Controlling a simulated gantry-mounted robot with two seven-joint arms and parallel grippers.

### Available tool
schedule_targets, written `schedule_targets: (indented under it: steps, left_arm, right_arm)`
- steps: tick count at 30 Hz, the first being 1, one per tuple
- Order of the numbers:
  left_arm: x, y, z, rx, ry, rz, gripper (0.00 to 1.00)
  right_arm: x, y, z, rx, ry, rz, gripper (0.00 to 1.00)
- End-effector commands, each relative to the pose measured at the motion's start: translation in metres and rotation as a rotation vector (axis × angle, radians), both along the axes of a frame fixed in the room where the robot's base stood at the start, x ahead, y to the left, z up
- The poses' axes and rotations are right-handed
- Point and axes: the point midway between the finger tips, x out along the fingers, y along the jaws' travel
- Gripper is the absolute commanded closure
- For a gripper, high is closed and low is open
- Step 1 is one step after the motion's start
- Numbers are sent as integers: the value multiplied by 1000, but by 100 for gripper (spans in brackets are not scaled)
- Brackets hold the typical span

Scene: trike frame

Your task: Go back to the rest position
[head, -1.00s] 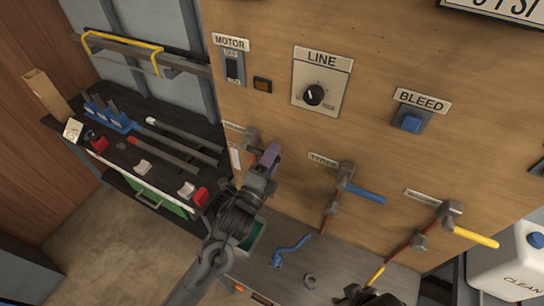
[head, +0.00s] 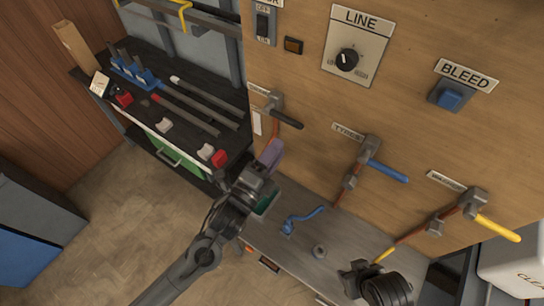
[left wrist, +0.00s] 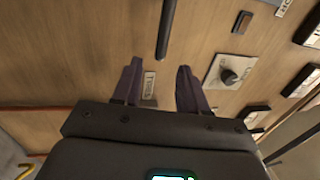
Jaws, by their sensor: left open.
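My left gripper (head: 270,154) is in front of the lower left of the wooden panel (head: 310,100), below a valve with a black handle (head: 287,119). In the left wrist view its two purple fingers (left wrist: 158,88) are apart with nothing between them. A dark rod-like handle (left wrist: 165,30) lies beyond the fingertips there, apart from them. My right gripper (head: 362,275) is at the bottom of the head view, dark and seen from above, near the yellow-tipped valve pipe; its fingers are not clear.
Valves with a blue handle (head: 388,171) and a yellow handle (head: 497,228) stick out from the panel. A blue hooked part (head: 303,219) and a grey ring (head: 319,251) sit on the grey bench (head: 345,240). A tool shelf (head: 190,120) stands left.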

Motion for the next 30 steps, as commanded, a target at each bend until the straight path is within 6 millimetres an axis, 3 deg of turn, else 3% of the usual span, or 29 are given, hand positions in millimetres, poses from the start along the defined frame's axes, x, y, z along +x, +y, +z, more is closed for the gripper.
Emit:
schedule_targets:
  steps: [6, 20, 23, 26, 30]
  left_arm:
    - [-9, 7, -2, 0, 0, 0, 57]
    - [-11, 7, -4, 0, 3, -1, 57]
    - [-16, 7, -16, 0, 27, -2, 57]
    - [-29, 5, -42, -12, 87, 1, 57]
    - [-51, 18, -73, -82, 195, 48, 57]
  right_arm:
    - [0, 0, -2, 0, 0, 0, 57]
    - [0, 0, -1, 0, 0, -1, 57]
    - [0, 0, -2, 0, 0, -1, 57]
    - [0, 0, -2, 0, 0, -1, 57]
    - [0, 0, -1, 0, 0, -1, 57]
